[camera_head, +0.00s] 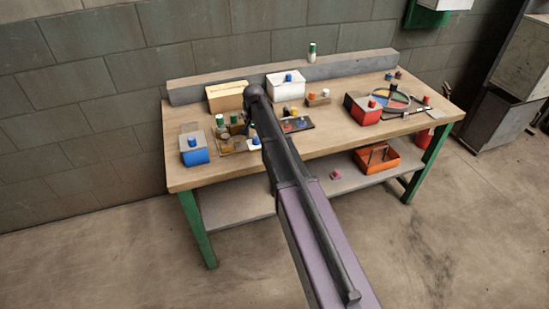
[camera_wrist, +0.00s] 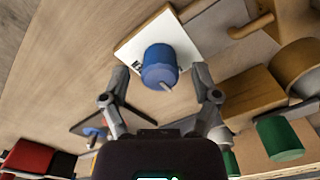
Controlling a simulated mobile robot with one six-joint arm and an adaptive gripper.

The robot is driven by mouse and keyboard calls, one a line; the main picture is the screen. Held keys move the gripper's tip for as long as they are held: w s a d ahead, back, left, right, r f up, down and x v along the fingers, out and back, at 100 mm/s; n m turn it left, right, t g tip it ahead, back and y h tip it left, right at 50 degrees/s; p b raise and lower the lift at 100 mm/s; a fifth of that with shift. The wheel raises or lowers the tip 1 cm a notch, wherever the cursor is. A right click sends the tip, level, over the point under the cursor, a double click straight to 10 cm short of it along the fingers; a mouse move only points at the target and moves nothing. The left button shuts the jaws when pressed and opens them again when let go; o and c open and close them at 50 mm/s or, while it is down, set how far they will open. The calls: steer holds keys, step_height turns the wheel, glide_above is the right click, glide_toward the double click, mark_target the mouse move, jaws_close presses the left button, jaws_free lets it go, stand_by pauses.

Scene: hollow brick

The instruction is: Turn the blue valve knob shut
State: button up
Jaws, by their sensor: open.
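The blue valve knob (camera_wrist: 160,68) sits on a white square plate (camera_wrist: 178,30) in the wrist view, with a small light pointer on its side. Small dark marks are on the plate beside the knob. My gripper (camera_wrist: 160,76) is open, its fingers to the left and right of the knob with gaps visible. I cannot tell whether the fingertips are level with the knob. In the head view the knob (camera_head: 255,140) and its white plate (camera_head: 254,147) are near the table's front, left of my arm. My gripper is mostly hidden there.
Wooden blocks and a green cap (camera_wrist: 279,138) stand close on the right in the wrist view. The head view shows a blue box (camera_head: 195,156) to the left, a dark plate with knobs (camera_head: 296,126) to the right, and a red box (camera_head: 362,111) farther right on the workbench (camera_head: 330,140).

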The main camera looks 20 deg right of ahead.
mark_target(256, 136)
steer(key=m, duration=0.3)
steer(key=shift+m, duration=0.4)
steer(key=shift+r+p, duration=0.35)
step_height(256, 136, up, 13)
steer(key=p, duration=1.3)
steer(key=s+n, duration=0.9)
steer(key=s, duration=1.8)
steer(key=shift+a, duration=0.1)
steer(key=shift+s+n, duration=0.6)
steer(key=shift+s, duration=0.45)
